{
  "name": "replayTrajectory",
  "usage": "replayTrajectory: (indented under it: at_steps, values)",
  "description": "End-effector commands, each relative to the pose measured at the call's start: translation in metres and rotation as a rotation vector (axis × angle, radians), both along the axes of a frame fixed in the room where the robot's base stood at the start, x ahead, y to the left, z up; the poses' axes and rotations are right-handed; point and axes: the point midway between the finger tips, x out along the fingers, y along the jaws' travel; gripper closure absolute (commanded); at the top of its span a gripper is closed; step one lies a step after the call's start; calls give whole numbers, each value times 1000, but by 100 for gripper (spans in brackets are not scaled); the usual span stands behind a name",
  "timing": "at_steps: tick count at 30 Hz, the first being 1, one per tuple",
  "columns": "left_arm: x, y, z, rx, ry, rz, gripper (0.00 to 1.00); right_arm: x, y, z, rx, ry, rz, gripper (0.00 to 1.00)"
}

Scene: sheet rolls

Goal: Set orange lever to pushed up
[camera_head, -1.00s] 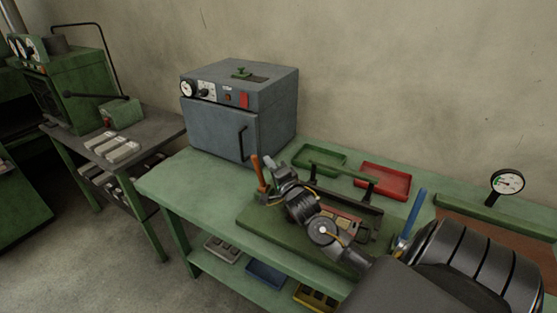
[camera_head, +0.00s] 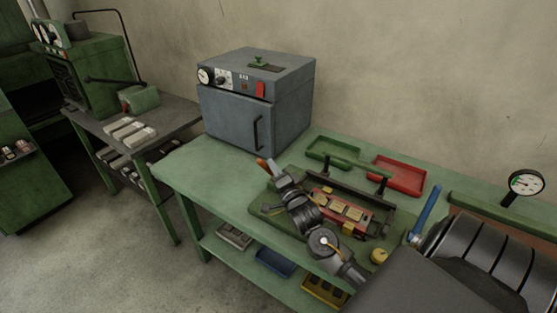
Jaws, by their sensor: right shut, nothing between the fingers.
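The orange lever (camera_head: 261,164) stands at the left end of the green fixture (camera_head: 266,209) on the bench. Only its upper part shows; its lower part is hidden behind my right gripper. My right gripper (camera_head: 271,167) is shut and empty, with its fingertips right beside the lever in the picture. I cannot tell whether they touch it. A blue lever (camera_head: 426,212) stands upright, leaning right, at the right side, partly hidden low down by my arm. My left gripper is not in view.
The fixture holds a red block with yellowish pieces (camera_head: 347,213) under a dark bar. A green tray (camera_head: 333,152) and a red tray (camera_head: 399,175) lie behind it. A grey oven (camera_head: 258,100) stands at the back left. The green bench top (camera_head: 205,165) is clear before the oven.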

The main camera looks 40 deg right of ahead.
Motion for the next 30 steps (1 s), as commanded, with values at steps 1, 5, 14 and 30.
replayTrajectory:
  at_steps: [1, 5, 14, 30]
  values:
    - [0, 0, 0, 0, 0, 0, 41, 0, 1, 0, 1, 0, 0, 100]
    - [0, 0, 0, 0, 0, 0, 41, 0, 2, -1, -1, 0, 1, 100]
    - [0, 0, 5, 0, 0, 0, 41, 1, -2, 4, -2, -1, 2, 100]
    - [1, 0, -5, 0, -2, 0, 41, -61, -13, -3, 0, 0, 18, 100]
